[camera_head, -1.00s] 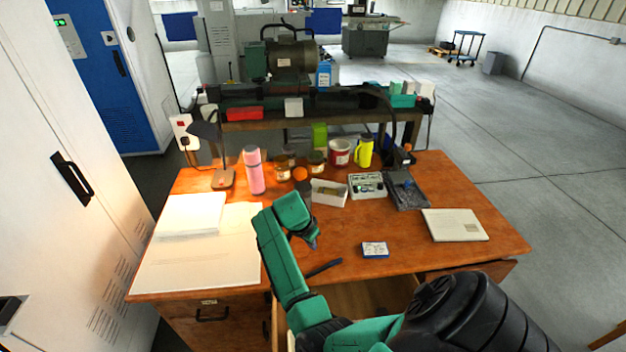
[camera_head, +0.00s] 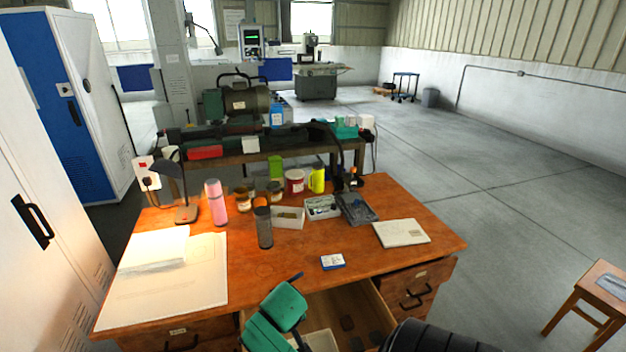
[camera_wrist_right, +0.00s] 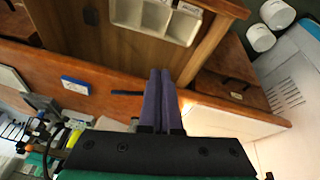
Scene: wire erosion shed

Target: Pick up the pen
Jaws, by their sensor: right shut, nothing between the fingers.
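A thin dark stick that looks like the pen (camera_head: 296,277) lies at the front edge of the wooden desk (camera_head: 395,265). It also shows in the right wrist view (camera_wrist_right: 126,93), just left of my right gripper (camera_wrist_right: 160,72). The right gripper's two fingers are together with nothing visible between them, over the desk edge by the open drawer. Whether the fingers touch anything is unclear. In the head view my teal right arm is at the bottom and its fingers are hidden. My left gripper is in neither current view.
A blue-and-white box (camera_head: 332,262) lies near the pen. An open drawer (camera_head: 372,296) with a white tray (camera_wrist_right: 155,18) juts out below the desk front. A pink bottle (camera_head: 215,202), dark mesh cup (camera_head: 264,228), papers (camera_head: 180,275) and pad (camera_head: 401,233) stand or lie further around.

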